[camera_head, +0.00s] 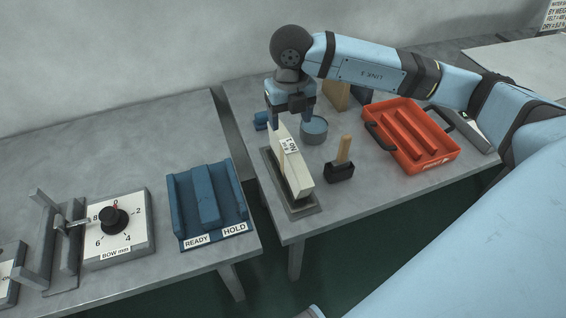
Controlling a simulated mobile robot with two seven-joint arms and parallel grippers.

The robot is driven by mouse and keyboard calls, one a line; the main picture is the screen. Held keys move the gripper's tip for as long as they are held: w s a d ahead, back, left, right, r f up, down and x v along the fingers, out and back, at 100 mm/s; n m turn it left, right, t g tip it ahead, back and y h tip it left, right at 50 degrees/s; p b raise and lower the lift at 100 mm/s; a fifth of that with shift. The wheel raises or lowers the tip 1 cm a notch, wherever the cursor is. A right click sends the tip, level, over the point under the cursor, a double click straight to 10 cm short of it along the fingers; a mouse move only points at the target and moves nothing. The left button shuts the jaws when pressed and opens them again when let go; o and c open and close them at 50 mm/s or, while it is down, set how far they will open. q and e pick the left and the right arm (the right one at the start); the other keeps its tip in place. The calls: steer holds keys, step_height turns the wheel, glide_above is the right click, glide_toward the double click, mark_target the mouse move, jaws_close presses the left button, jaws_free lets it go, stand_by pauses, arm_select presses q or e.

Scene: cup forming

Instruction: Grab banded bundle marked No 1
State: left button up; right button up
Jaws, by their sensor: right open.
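The bundle marked No 1 (296,174) is a pale, upright slab with a white band around it. It stands in a shallow grey tray (307,211) near the left edge of the right table. My right gripper (288,121) is above the far end of the bundle, pointing down, with its jaws open. Its fingers reach down close to the bundle's top; I cannot tell whether they touch it.
A mallet (340,169) and a round grey tin (314,130) stand close right of the bundle. An orange tray (414,137) lies further right. A blue rack (207,203) labelled READY and HOLD and a dial box (118,229) are on the left table. A gap separates the tables.

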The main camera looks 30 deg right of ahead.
mark_target(288, 154)
step_height(288, 154, down, 13)
steer(key=shift+w, duration=0.1)
jaws_close()
stand_by(0.6)
